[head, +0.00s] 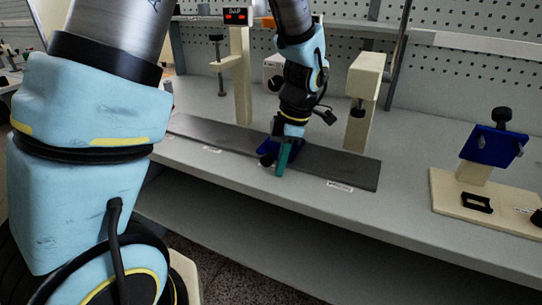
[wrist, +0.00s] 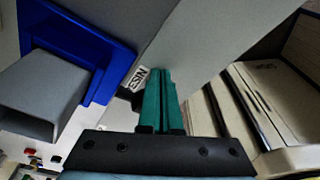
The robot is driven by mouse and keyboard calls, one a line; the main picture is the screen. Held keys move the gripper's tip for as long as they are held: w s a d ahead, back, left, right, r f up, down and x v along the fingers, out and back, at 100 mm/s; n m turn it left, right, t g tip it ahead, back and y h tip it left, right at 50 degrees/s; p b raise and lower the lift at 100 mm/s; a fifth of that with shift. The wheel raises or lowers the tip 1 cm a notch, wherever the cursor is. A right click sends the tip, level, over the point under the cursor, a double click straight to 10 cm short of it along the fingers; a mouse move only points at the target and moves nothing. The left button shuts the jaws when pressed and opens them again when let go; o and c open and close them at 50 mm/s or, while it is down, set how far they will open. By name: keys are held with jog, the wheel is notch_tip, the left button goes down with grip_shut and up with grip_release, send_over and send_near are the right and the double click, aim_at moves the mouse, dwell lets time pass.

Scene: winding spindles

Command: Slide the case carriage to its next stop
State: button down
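The blue carriage (head: 266,147) sits on the dark grey track (head: 330,168) that runs along the bench, partly hidden behind my gripper. In the wrist view, a blue plate (wrist: 112,48) with a grey box-like part (wrist: 45,92) is at the left; I take it to be the carriage. My gripper (head: 281,172) points down at the carriage, near the track's front edge. Its teal fingers (wrist: 161,90) lie side by side with only a thin line between them and nothing seen held. They are right of the blue plate in the wrist view; contact cannot be told.
White labels (head: 340,186) mark the bench along the track's front edge. Cream posts (head: 360,105) and (head: 243,85) the left post stand behind the track. A blue-topped stand (head: 490,147) on a cream base is at the right. The track's right stretch is clear.

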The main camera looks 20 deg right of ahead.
jog(key=shift+w+a+r+p, duration=0.15)
jog(key=shift+a+r+p, duration=0.05)
jog(key=shift+r+p, duration=0.15)
jog(key=r+p, duration=0.1)
jog(key=r, duration=0.1)
jog(key=r+p, duration=0.2)
jog(key=d+r+p, duration=0.1)
jog(key=r, duration=0.1)
jog(key=shift+s+r, duration=0.1)
jog(key=shift+s, duration=0.3)
